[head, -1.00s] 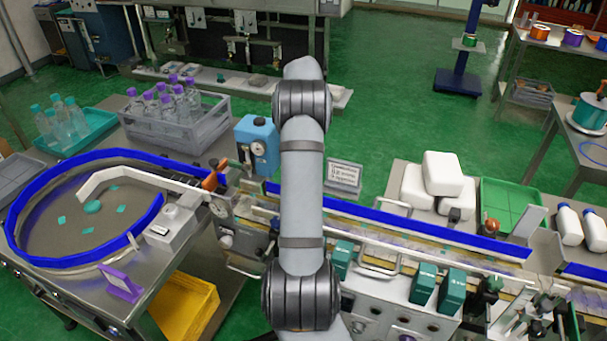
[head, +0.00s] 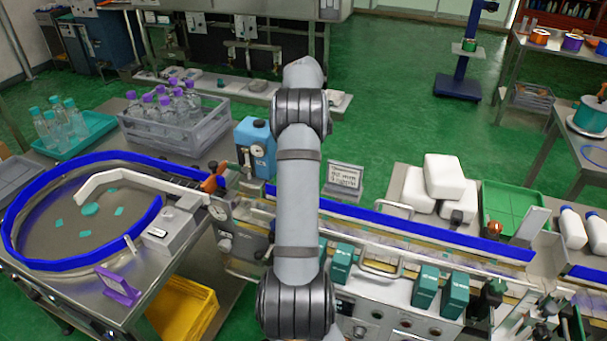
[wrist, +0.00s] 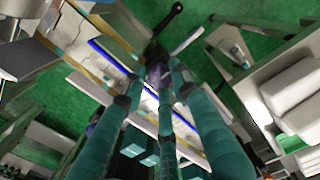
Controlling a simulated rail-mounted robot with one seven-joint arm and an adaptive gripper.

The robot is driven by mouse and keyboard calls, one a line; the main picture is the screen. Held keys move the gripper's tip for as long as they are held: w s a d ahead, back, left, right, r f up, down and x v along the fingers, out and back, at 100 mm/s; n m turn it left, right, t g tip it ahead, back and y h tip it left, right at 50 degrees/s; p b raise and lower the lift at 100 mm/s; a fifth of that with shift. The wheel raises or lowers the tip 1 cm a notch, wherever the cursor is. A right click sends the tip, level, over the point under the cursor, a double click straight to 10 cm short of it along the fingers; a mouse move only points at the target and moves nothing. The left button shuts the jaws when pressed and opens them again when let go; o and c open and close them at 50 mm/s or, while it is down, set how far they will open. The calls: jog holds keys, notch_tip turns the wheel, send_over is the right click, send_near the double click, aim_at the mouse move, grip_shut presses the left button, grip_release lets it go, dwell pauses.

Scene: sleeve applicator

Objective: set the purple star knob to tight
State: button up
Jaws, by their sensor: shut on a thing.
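In the wrist view my gripper (wrist: 160,82) has its long teal fingers drawn together at their tips. They are closed around a small, dark purple part (wrist: 154,71), which looks like the star knob. The fingers hide most of it, so its points and its setting cannot be read. A black lever with a rounded end (wrist: 166,30) stands just beyond the fingertips. In the head view my arm runs down the middle and out of the bottom edge; my gripper and the purple knob do not show there.
The blue-railed conveyor (head: 430,238) runs right of my arm, with teal boxes (head: 425,287) along its front. A round feeder table (head: 60,222) stands left. White containers (head: 445,180) and a green tray (head: 513,208) lie behind the conveyor. Green floor is open at the back.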

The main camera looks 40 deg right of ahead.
jog(key=o, duration=1.1)
jog(key=shift+o, duration=0.2)
notch_tip(320, 180, up, 12)
jog(key=shift+f, duration=0.1)
dwell(0.5)
notch_tip(320, 180, down, 12)
jog(key=shift+r, duration=0.1)
dwell(0.5)
